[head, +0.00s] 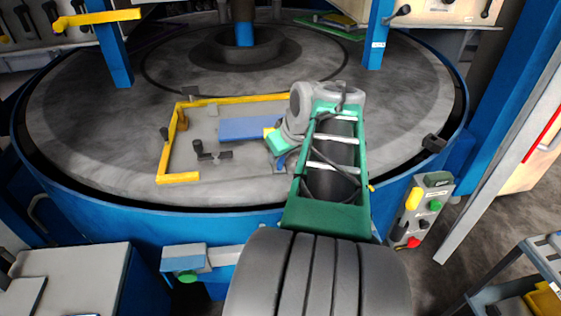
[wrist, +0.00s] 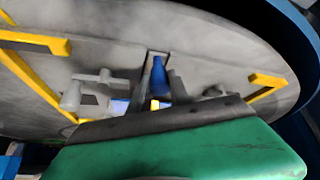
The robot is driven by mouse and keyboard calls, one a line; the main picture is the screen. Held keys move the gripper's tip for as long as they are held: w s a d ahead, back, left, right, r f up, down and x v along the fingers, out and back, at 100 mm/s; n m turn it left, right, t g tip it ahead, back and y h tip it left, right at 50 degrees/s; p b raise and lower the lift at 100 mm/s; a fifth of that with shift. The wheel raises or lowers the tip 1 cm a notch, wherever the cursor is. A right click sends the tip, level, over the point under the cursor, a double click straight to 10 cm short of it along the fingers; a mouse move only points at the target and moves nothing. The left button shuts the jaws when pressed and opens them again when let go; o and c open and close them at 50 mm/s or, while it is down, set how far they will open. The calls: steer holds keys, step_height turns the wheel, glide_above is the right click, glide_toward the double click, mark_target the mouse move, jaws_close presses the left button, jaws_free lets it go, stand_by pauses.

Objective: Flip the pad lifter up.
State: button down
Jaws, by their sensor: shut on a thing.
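A flat blue plate (head: 248,129) lies within the yellow-framed grey fixture on the round turntable in the head view; it looks like part of the pad lifter. My gripper (wrist: 156,84) is low over the fixture's right side. In the wrist view its dark fingers are closed about a narrow blue piece (wrist: 159,74), which I take for the pad lifter. Blue and yellow bits show below it between the fingers. In the head view my arm and wrist hide the fingertips and the grip itself.
The yellow frame (head: 178,178) edges the fixture at left and back. Dark knobs and a small lever (head: 213,155) stand left of my gripper. A blue post (head: 244,33) rises at the turntable's centre. A button box (head: 423,205) stands at the right.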

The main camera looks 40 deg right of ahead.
steer(key=shift+s+f+t+b, duration=0.15)
steer(key=shift+f+t+b, duration=0.05)
steer(key=shift+t+b, duration=0.15)
steer(key=shift+r, duration=0.25)
steer(key=c, duration=1.2)
jaws_free()
steer(key=shift+a, duration=0.1)
steer(key=p+v, duration=0.1)
steer(key=v, duration=0.6)
steer(key=shift+s+a+r, duration=0.2)
steer(key=shift+r, duration=0.1)
steer(key=shift+d, duration=0.1)
